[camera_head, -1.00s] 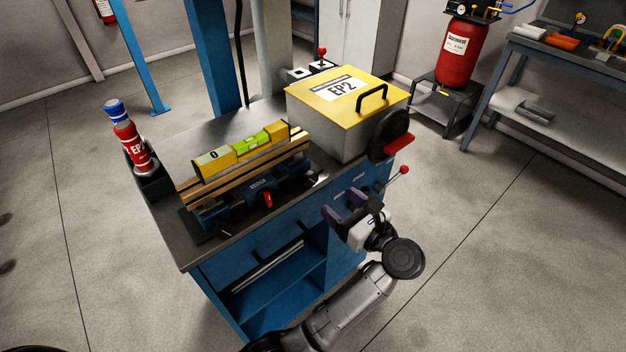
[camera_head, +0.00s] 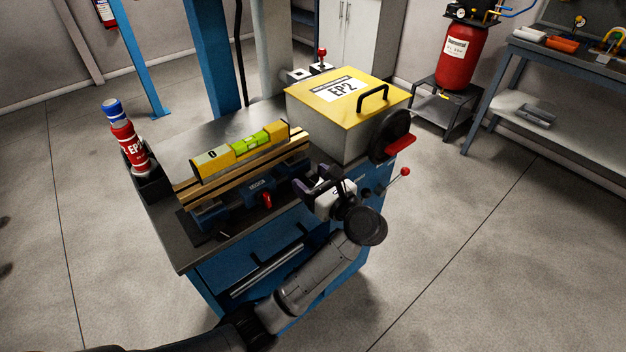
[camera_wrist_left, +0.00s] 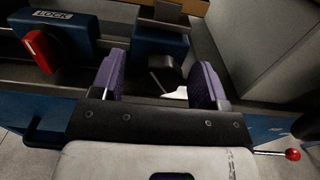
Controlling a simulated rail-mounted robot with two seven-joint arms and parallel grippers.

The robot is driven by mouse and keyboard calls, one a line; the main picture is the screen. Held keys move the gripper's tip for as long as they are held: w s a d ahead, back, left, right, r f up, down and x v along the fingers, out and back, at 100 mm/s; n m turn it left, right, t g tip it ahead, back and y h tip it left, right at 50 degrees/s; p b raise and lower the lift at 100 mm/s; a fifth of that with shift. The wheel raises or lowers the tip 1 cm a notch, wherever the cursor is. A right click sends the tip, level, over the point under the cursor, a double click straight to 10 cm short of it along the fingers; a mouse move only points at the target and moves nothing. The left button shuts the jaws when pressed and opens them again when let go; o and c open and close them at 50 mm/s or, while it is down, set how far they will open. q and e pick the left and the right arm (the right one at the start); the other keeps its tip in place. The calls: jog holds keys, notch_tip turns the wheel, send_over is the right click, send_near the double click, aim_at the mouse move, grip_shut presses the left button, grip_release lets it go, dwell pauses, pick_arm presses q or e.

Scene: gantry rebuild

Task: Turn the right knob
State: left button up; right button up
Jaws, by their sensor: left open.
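The right knob (camera_wrist_left: 165,74) is dark and sits on the right-hand blue block of the fixture. In the left wrist view it lies between and beyond my two purple finger pads. In the head view my gripper hides it. My left gripper (camera_head: 316,181) is open and empty at the right front end of the fixture; it also shows in the left wrist view (camera_wrist_left: 158,80). I cannot tell whether the pads touch the knob. A red knob (camera_head: 267,200) sits to the left, under a LOCK label, and shows in the left wrist view (camera_wrist_left: 40,51). My right gripper is out of view.
A yellow level (camera_head: 240,149) rests on wooden strips above the fixture. A red-tipped lever (camera_head: 405,171) sticks out at the right. A red bottle (camera_head: 125,135) stands at the left.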

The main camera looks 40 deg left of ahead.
pick_arm(q)
jog(key=c, duration=0.9)
jog(key=shift+r+m+p, duration=0.15)
jog(key=shift+m+p, duration=0.65)
jog(key=shift+p, duration=0.15)
jog(key=shift+m+p, duration=0.65)
jog(key=shift+m, duration=0.25)
jog(key=o, duration=0.9)
jog(key=shift+d+f, duration=0.15)
jog(key=shift+f, duration=0.05)
